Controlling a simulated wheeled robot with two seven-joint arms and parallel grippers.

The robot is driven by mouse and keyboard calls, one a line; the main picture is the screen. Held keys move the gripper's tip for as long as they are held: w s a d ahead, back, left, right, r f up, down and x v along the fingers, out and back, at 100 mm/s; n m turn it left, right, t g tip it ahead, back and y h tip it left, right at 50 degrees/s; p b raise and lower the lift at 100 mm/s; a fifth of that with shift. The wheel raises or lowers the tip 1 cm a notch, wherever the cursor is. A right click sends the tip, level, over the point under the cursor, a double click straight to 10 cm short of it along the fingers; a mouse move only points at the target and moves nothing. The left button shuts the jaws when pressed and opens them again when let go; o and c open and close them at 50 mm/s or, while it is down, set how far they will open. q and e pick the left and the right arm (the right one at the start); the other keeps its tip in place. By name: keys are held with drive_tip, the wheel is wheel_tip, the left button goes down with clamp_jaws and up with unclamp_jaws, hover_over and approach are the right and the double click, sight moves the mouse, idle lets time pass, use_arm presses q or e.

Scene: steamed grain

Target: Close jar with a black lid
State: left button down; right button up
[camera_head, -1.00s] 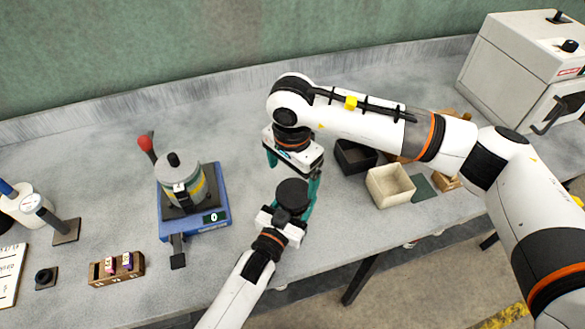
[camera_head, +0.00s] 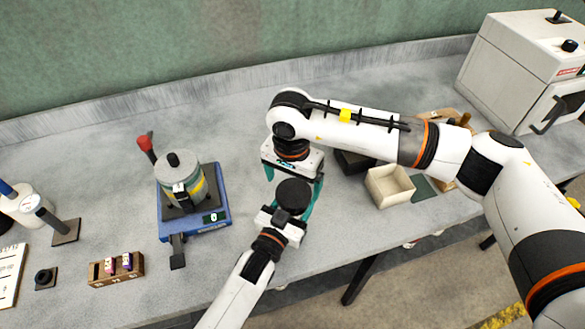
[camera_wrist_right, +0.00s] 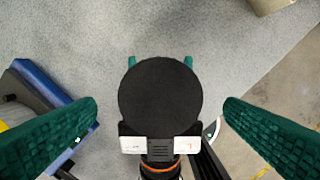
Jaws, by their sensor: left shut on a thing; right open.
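The black lid (camera_head: 293,195) shows as a round black disc at my left gripper, and from above in the right wrist view (camera_wrist_right: 160,96). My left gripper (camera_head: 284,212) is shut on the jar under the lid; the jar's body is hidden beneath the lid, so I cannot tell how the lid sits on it. My right gripper (camera_head: 294,185) is open above, its green fingers on either side of the lid and apart from it in the right wrist view (camera_wrist_right: 160,120).
A blue device (camera_head: 222,210) with a metal pot (camera_head: 181,183) stands to the left. A small wooden rack (camera_head: 116,269) is at the front left. A cream open box (camera_head: 390,186) and a dark box (camera_head: 352,160) lie to the right. A white oven (camera_head: 520,75) is at the far right.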

sight(293, 192)
drive_tip(key=shift+f, duration=1.55)
drive_tip(key=c, duration=1)
drive_tip(key=m, duration=0.9)
drive_tip(key=o, duration=1.1)
drive_tip(key=shift+c, duration=0.2)
